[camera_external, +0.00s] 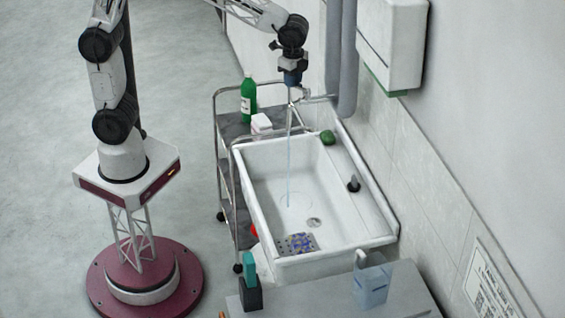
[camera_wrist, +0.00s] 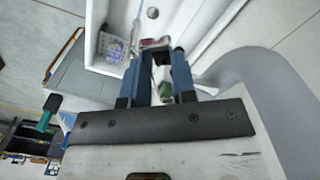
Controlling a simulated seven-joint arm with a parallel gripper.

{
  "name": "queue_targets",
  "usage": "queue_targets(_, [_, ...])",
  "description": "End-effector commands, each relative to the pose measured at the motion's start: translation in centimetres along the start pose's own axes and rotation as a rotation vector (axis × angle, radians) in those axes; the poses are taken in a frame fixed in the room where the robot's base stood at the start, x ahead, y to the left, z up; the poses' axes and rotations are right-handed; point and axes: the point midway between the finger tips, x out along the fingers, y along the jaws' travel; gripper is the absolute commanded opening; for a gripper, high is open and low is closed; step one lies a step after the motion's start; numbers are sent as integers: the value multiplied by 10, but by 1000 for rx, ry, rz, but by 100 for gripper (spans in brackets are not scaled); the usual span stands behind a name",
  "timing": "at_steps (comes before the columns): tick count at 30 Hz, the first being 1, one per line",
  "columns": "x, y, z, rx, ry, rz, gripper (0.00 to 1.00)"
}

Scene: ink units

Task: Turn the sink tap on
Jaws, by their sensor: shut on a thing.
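The sink tap (camera_external: 318,98) sticks out from the wall over the far end of the white sink (camera_external: 262,205). A thin blue stream of water (camera_external: 289,150) runs from the tap down into the basin. My gripper (camera_external: 292,84) is at the top of the tap, above its outlet. In the wrist view my two blue fingers (camera_wrist: 156,58) are shut on the tap handle, whose end (camera_wrist: 154,43) shows between the fingertips. The rest of the handle is mostly hidden by the fingers.
A cart (camera_external: 229,130) left of the sink holds a green bottle (camera_external: 248,102) and a white box (camera_external: 261,123). A clear jug (camera_external: 371,284) stands on the front counter.

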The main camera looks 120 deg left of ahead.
Motion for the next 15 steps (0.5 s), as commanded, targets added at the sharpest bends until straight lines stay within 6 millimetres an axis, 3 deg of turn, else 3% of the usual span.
queue_targets(15, [-1, 9, -1, -163, 1, 0, 0])
